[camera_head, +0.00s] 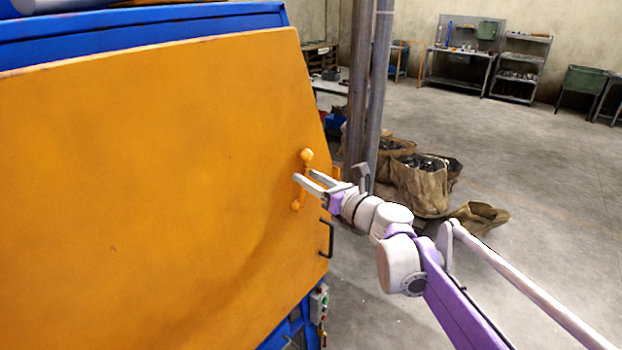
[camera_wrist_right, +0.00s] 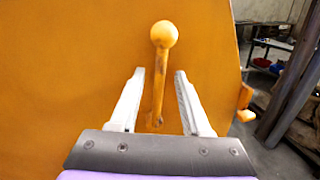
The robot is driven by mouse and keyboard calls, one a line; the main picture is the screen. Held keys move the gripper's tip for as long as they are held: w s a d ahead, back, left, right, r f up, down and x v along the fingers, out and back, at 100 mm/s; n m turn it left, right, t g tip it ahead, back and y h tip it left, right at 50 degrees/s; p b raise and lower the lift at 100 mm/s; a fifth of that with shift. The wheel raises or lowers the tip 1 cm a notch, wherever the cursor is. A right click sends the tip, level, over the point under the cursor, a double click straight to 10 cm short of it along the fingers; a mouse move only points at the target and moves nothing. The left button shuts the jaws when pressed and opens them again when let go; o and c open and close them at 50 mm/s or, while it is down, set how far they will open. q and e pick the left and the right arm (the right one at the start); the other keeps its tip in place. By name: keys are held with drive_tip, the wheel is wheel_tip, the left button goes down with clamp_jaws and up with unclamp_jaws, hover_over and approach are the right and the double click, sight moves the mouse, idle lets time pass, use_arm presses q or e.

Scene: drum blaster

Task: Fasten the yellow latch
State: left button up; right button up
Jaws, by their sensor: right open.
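The yellow latch (camera_head: 306,156) is a handle with a round knob, near the right edge of the large orange-yellow door (camera_head: 150,170). In the right wrist view the latch (camera_wrist_right: 158,75) stands upright, knob at the top. My right gripper (camera_head: 302,175) is open at the latch. In the wrist view its two fingers (camera_wrist_right: 158,73) lie on either side of the latch shaft, with gaps on both sides. The knob is above the fingertips. A yellow catch (camera_wrist_right: 245,97) shows at the door's right edge. My left gripper is not in view.
A black pull handle (camera_head: 329,238) is below the latch on the door. A control box with buttons (camera_head: 319,303) hangs at the lower right of the blue frame. Metal posts (camera_head: 368,90) and sacks (camera_head: 425,185) stand behind my right arm. Open floor lies to the right.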

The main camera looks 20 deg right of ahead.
drive_tip(key=shift+c, duration=0.2)
clamp_jaws()
idle(1.1)
